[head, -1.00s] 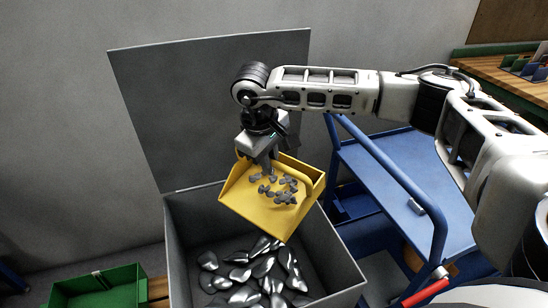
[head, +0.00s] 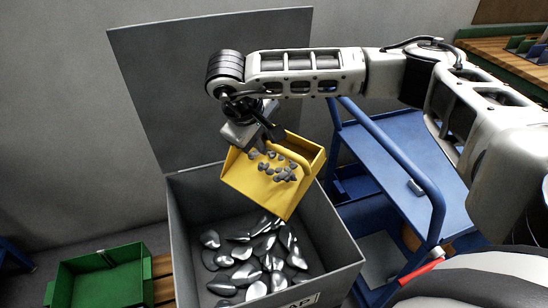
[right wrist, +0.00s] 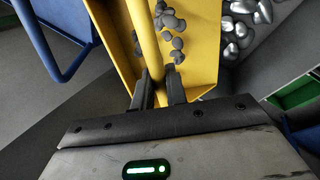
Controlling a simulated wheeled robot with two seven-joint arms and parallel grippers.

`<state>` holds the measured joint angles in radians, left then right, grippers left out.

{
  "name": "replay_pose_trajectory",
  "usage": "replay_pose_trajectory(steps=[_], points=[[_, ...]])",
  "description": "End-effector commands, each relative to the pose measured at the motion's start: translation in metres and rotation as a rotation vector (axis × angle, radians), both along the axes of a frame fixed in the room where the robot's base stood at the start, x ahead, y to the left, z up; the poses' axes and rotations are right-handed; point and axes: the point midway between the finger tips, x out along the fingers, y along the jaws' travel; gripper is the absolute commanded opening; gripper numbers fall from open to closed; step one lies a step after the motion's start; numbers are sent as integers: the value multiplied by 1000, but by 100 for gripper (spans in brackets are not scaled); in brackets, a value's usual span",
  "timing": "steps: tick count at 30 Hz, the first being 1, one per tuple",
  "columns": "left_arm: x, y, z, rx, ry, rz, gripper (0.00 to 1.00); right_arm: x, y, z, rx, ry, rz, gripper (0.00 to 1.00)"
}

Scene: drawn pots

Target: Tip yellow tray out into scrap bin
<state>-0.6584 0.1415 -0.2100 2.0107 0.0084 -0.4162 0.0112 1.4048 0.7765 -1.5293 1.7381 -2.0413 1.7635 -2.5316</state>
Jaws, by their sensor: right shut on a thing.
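The yellow tray (head: 262,183) is held above the scrap bin (head: 338,262), tilted with its open edge low toward the bin. Several small grey pieces (head: 280,168) lie on the tray. My right gripper (head: 262,138) is shut on the tray's handle; in the right wrist view its fingers (right wrist: 159,88) close around the yellow bar (right wrist: 148,40). The grey bin has its lid raised behind it and holds many shiny metal pieces (head: 240,252). My left gripper is not in view.
A blue trolley (head: 395,160) with a tube handle stands right of the bin. A green crate (head: 105,280) sits at the lower left. A wooden bench (head: 500,62) is at the back right. The grey wall is behind the raised lid.

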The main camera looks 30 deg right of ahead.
Motion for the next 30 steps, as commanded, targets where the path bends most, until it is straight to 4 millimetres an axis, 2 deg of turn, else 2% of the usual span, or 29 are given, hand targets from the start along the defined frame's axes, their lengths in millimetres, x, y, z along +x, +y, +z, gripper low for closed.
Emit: replay_pose_trajectory(steps=[9,30], points=[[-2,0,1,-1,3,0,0,-3,8,5,-53,-20,2,0],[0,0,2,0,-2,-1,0,-4,12,5,-79,-27,2,0]])
